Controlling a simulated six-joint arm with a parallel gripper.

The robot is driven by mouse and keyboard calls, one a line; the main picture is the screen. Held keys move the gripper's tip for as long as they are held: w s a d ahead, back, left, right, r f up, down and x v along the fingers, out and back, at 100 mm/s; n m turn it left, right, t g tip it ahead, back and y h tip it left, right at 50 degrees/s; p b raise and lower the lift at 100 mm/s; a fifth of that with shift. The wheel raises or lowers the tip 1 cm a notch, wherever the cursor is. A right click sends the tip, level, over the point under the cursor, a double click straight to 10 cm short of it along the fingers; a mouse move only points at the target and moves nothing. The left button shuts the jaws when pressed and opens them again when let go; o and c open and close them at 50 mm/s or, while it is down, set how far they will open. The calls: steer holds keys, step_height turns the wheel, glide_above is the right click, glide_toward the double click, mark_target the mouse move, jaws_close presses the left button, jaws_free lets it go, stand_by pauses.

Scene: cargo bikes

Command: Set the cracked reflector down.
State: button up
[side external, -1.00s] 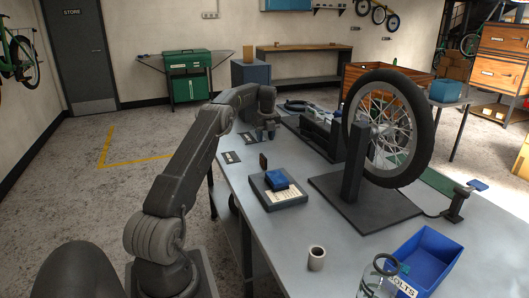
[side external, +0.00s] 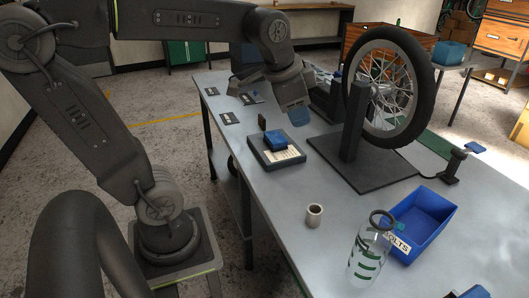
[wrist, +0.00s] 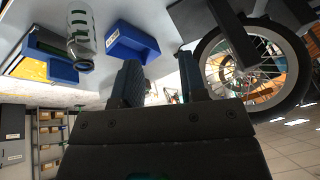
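My gripper (side external: 270,102) is above the table, behind the dark platform. In the wrist view my gripper (wrist: 160,78) has its two fingers apart, with nothing visible held between them. I cannot pick out the cracked reflector with certainty. A small brown upright piece (side external: 263,122) stands at the back of the dark platform (side external: 259,147), apart from my gripper; its surface is too small to show cracks. A blue block (side external: 283,141) and a pale label lie on that platform.
Black cards (side external: 231,118) lie on the left of the grey table (side external: 270,200). A wheel (side external: 428,95) on a stand is at right. A cup (side external: 314,215), a clear bottle (side external: 370,255) and a blue bolts bin (side external: 425,222) are in front. Bare table lies around the cup.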

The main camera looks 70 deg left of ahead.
steer(key=s+d+f+n+t+h, duration=0.1)
steer(key=s+d+f+n, duration=0.2)
steer(key=s, duration=0.6)
step_height(320, 180, down, 2)
steer(key=shift+d+n, duration=0.3)
steer(key=shift+d, duration=0.8)
